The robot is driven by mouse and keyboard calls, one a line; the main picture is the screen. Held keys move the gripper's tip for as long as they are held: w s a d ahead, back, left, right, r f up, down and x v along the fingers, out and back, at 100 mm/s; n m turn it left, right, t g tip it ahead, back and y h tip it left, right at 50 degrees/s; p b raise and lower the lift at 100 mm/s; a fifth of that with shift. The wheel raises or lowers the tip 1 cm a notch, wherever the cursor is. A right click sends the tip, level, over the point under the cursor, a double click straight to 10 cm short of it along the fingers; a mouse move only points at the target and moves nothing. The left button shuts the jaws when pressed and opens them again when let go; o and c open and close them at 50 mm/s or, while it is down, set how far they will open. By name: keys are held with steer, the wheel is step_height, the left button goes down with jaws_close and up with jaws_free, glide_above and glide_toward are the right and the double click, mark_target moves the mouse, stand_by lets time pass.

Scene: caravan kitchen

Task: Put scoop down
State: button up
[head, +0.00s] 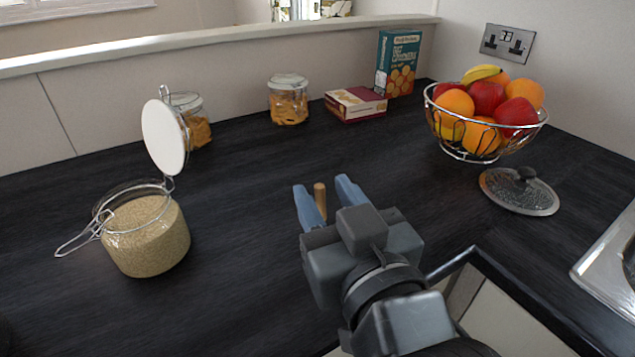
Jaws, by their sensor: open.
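The scoop shows only as a short light-brown wooden piece (320,196), which looks like its handle. It stands between the two blue fingers of my gripper (330,195). The rest of the scoop is hidden behind the fingers and gripper body. My gripper is open, with a dark gap visible between the wood and the right finger. The gripper is over the middle of the dark worktop (250,220). I cannot tell whether the scoop rests on the worktop.
An open clip-top jar of grain (148,240) stands left, lid raised. Two jars (289,103) (198,130), a red box (355,104) and a teal box (398,65) line the back. A fruit bowl (478,155), glass lid (518,191) and sink edge (610,265) are right. Worktop between is clear.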

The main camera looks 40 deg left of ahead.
steer(key=v, duration=0.8)
steer(key=shift+b, duration=0.35)
steer(key=s+d+f+m+t+h, duration=0.2)
steer(key=d+f+m+h, duration=0.2)
steer(key=d+f, duration=0.45)
steer(key=s+d+f+m+t+h, duration=0.2)
steer(key=d+f+m+t+h, duration=0.3)
steer(key=d, duration=0.7)
steer(key=s+d+f+m+g+h, duration=0.1)
steer(key=s+d+h, duration=0.2)
steer(key=s+d, duration=0.3)
steer(key=s+d+f+m+g+h, duration=0.1)
steer(key=s+d+h, duration=0.2)
steer(key=s+d, duration=0.4)
steer(key=s, duration=0.5)
steer(key=shift+s+d+f+m, duration=0.15)
steer(key=shift+s+f+m, duration=0.1)
steer(key=shift+f+m, duration=0.15)
